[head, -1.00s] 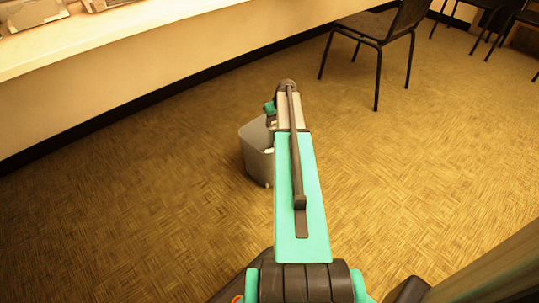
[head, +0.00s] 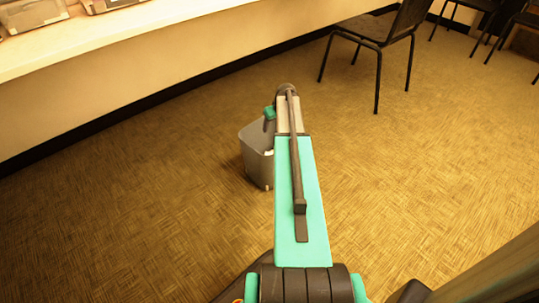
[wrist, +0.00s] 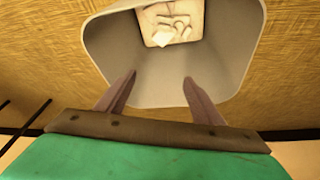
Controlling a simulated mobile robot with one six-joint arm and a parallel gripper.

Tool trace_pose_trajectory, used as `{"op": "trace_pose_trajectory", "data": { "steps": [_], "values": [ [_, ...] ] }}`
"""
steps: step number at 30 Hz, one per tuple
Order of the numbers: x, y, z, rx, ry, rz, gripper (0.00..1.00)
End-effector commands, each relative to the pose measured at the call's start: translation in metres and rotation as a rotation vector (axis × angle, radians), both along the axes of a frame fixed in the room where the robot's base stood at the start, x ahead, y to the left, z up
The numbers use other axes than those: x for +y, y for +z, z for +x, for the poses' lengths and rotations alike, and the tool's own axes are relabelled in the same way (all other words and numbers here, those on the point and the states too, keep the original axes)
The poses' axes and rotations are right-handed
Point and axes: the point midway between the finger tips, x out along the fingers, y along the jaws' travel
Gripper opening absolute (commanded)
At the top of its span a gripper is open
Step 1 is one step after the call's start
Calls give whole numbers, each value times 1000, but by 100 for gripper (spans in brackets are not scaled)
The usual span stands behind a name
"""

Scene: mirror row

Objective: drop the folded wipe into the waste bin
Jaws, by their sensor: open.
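The waste bin (head: 257,160) is a grey, open-topped bin on the floor, partly hidden behind my arm in the head view. In the wrist view I look down into the bin (wrist: 240,60), and its mouth fills the upper middle. My gripper (wrist: 158,85) is open and empty, with its two fingers apart over the near rim of the bin. A small white folded piece, which looks like the wipe (wrist: 162,38), lies at the bottom of the bin among other pale shapes. My gripper's fingers are hidden in the head view.
A black chair (head: 385,40) stands at the back right, with more chairs beyond it. A long pale counter (head: 120,40) with boxes on it runs along the wall at the upper left. The patterned floor (head: 120,220) is clear around the bin.

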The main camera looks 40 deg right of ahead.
Motion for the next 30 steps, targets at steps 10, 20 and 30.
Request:
{"op": "trace_pose_trajectory", "data": {
  "steps": [10,20,30],
  "values": [
    [4,25,-9,-1,0,-1,61],
    [10,74,-28,-1,0,-1,61],
    [16,117,-45,-1,0,0,61]
  ]
}}
